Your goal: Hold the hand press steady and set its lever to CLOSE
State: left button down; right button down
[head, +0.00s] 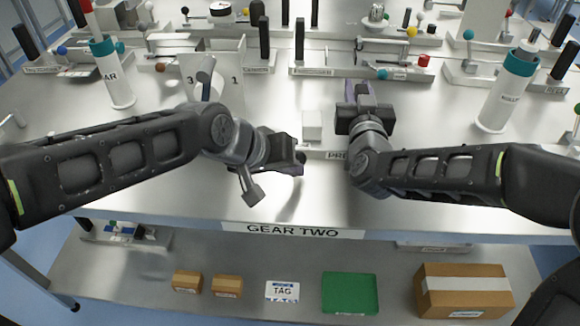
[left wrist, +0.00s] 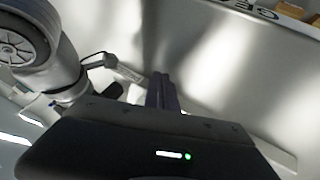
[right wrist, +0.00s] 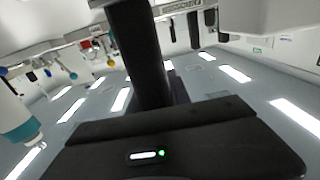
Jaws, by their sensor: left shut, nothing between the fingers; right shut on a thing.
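The hand press shows in the head view as a pale block (head: 312,125) with a label starting "PRE" (head: 337,155). Much of it is hidden behind my arms and right gripper. My right gripper (head: 358,92) is at the right part of the press, shut on a black upright bar (right wrist: 138,50) that shows in the right wrist view. My left gripper (head: 298,163) is shut and empty, in front of the press and apart from the right gripper. Its dark fingers show in the left wrist view (left wrist: 162,92). I cannot make out the lever or its setting.
A white block marked 3 and 1 (head: 228,88) stands behind my left arm. White cylinders stand at left (head: 118,85) and right (head: 500,100). Other fixtures (head: 350,65) line the back. The table front is clear. A lower shelf holds boxes and a green tray (head: 350,280).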

pick_arm(q)
jog(key=shift+a, duration=0.1)
pick_arm(e)
jog(key=shift+s+f, duration=0.1)
jog(key=shift+f, duration=0.6)
pick_arm(q)
jog(key=shift+s+a, duration=0.35)
jog(key=shift+s, duration=0.05)
jog(key=s, duration=0.1)
jog(key=s+a, duration=0.1)
jog(key=s, duration=0.1)
jog(key=shift+s+a+r, duration=0.1)
jog(key=shift+a+r, duration=0.05)
jog(key=shift+a, duration=0.2)
jog(key=s+r, duration=0.5)
jog(key=r, duration=0.1)
jog(key=shift+s+r, duration=0.3)
jog(key=shift+s, duration=0.1)
jog(key=shift+w, duration=0.1)
pick_arm(e)
jog(key=shift+r, duration=0.3)
jog(key=c, duration=1.6)
grip_release()
pick_arm(q)
jog(key=shift+d, duration=0.1)
pick_arm(e)
jog(key=o, duration=0.5)
jog(key=shift+r, duration=0.35)
